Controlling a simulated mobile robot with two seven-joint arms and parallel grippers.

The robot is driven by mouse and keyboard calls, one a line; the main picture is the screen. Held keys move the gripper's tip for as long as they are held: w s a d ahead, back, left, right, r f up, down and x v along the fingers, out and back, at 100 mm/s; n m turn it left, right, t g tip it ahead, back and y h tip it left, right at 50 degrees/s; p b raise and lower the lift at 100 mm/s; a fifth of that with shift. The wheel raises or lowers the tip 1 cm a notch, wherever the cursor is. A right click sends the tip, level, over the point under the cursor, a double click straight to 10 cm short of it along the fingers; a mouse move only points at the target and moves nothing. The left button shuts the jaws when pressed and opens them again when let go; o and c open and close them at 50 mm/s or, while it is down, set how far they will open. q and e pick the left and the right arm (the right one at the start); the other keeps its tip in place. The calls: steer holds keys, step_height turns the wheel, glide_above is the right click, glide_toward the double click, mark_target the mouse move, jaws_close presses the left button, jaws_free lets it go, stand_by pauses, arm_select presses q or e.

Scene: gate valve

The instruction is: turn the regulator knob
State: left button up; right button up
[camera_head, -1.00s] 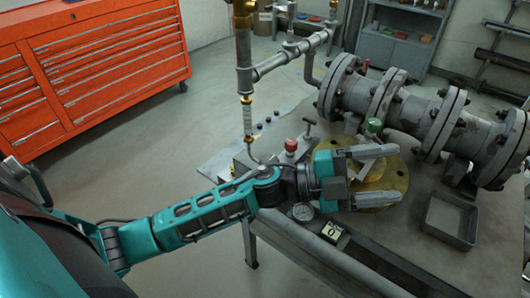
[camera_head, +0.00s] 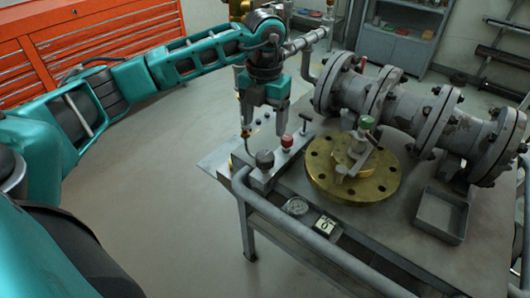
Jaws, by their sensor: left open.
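A dark round knob (camera_head: 264,158), which looks like the regulator knob, sits on a grey metal block (camera_head: 275,172) at the left end of the workbench. A smaller red knob (camera_head: 287,141) and a T-shaped handle (camera_head: 305,119) stand on the same block, behind and right of it. My left gripper (camera_head: 263,128) points down above and slightly behind the dark knob in the picture. Its two fingers are spread apart with nothing between them, and it appears clear of the knob. My right gripper does not show.
A large flanged pipe (camera_head: 400,105) runs behind. A grey tray (camera_head: 441,214), a round gauge (camera_head: 296,206) and a small display (camera_head: 325,225) are near the bench front. A rail (camera_head: 300,238) runs along the edge.

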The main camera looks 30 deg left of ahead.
mark_target(265, 155)
arm_select(q)
step_height(265, 155, down, 11)
steer(key=shift+d+r, duration=0.1)
steer(key=shift+c, duration=0.4)
steer(key=c, duration=1)
steer(key=shift+o, duration=0.2)
